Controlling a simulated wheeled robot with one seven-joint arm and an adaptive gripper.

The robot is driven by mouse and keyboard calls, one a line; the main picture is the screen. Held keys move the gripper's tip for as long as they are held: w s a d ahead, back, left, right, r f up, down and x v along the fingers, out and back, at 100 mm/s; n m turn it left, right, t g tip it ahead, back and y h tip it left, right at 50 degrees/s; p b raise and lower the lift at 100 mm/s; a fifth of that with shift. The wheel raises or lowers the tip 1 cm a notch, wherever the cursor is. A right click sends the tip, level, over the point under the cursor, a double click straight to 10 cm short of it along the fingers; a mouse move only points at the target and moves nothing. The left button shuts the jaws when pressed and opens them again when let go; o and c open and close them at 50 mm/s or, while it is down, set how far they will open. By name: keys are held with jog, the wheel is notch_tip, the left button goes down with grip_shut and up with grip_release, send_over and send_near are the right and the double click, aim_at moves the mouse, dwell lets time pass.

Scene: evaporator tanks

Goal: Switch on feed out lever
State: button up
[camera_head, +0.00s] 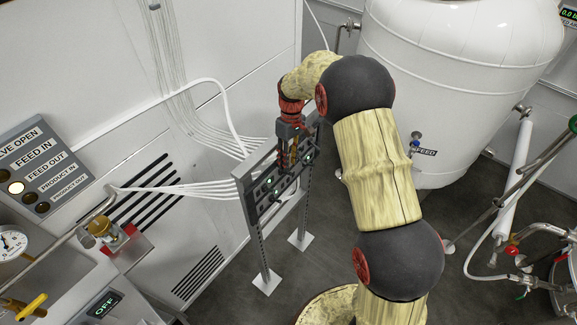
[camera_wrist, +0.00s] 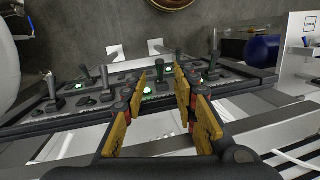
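The lever panel (camera_head: 262,192) stands on two thin legs in the head view, with my gripper (camera_head: 292,158) over it. In the wrist view, the dark panel (camera_wrist: 66,102) has several upright levers and green lights. My gripper (camera_wrist: 160,96) is open, with its yellow fingers spread over the panel. A dark lever (camera_wrist: 159,69) stands near the gap between the fingertips; whether they touch it cannot be told. Lever labels are unreadable, so I cannot tell which is feed out. On the label board (camera_head: 38,168), the lamp (camera_head: 16,188) that appears to match FEED OUT glows pale; the others look dark.
A big white tank (camera_head: 440,60) stands to the right of my arm, with a blue-handled valve (camera_head: 416,137). White cables run along the wall on the left. A steel unit with a gauge (camera_head: 12,242) fills the lower left. Grey floor is open around the panel's legs.

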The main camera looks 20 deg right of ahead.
jog(key=v, duration=0.8)
jog(key=shift+r, duration=0.4)
jog(key=shift+w, duration=0.1)
jog(key=s+r+m+t+b, duration=0.3)
jog(key=s+t+b, duration=0.1)
jog(key=s+b, duration=1.15)
jog(key=s+f+m+t+b, duration=0.1)
jog(key=s+f+t+b, duration=0.1)
jog(key=s+f+b, duration=0.3)
jog(key=s+f+m+t+h+b, duration=0.1)
jog(key=s+f+b, duration=0.5)
jog(key=s, duration=0.7)
jog(key=shift+s+a+f+m+t, duration=0.15)
jog(key=shift+a+m+t, duration=0.2)
jog(key=shift+m, duration=0.25)
